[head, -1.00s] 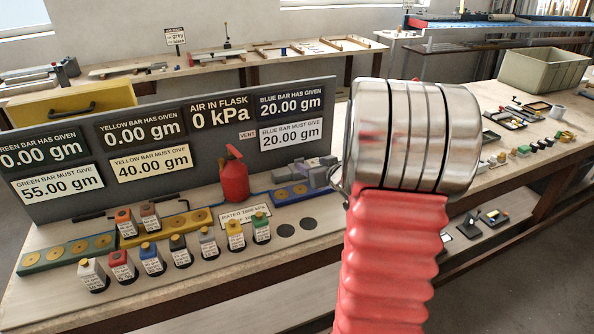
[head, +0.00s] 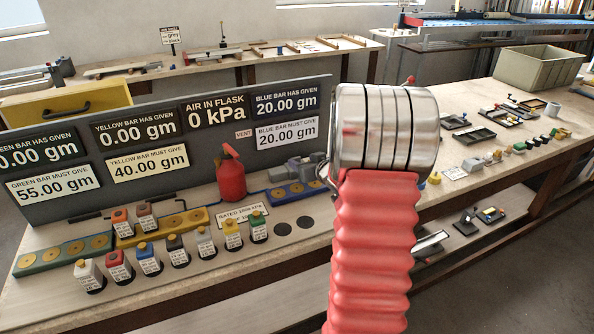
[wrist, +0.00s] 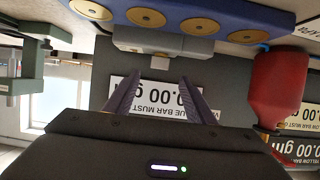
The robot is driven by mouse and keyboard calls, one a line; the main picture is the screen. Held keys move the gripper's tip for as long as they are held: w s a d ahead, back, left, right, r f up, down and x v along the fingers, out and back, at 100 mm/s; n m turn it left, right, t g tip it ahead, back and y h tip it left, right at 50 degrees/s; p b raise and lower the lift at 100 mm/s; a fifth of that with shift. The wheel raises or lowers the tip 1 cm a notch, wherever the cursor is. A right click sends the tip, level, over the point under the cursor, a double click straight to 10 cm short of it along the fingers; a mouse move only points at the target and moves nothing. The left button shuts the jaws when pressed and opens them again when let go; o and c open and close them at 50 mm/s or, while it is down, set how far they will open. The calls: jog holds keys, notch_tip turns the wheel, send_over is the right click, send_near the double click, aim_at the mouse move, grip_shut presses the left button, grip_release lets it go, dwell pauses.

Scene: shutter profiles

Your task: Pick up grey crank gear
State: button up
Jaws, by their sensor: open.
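I cannot pick out a grey crank gear for certain. A grey blocky part (wrist: 163,42) lies beside the blue bar (wrist: 205,25) in the wrist view, ahead of my gripper; grey blocks (head: 292,173) also show by the blue bar (head: 292,193) in the head view. My gripper (wrist: 160,80) shows two purple-grey fingers spread apart with nothing between them. The fingers are apart from the grey part in the picture. In the head view my red and steel arm hides the gripper and part of the bench behind it.
A red flask (head: 231,175) stands left of the grey blocks, also close by in the wrist view (wrist: 283,95). A dark sign board (head: 150,135) rises behind. Several small bottles (head: 149,258) stand in front. Trays (head: 475,137) and a beige bin (head: 540,66) are on the right.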

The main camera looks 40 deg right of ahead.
aim_at(296, 158)
jog(key=shift+x, duration=1.45)
jog(key=shift+x, duration=2.65)
jog(key=shift+s+f, duration=0.1)
jog(key=shift+f, duration=0.05)
jog(key=shift+c, duration=0.3)
grip_shut()
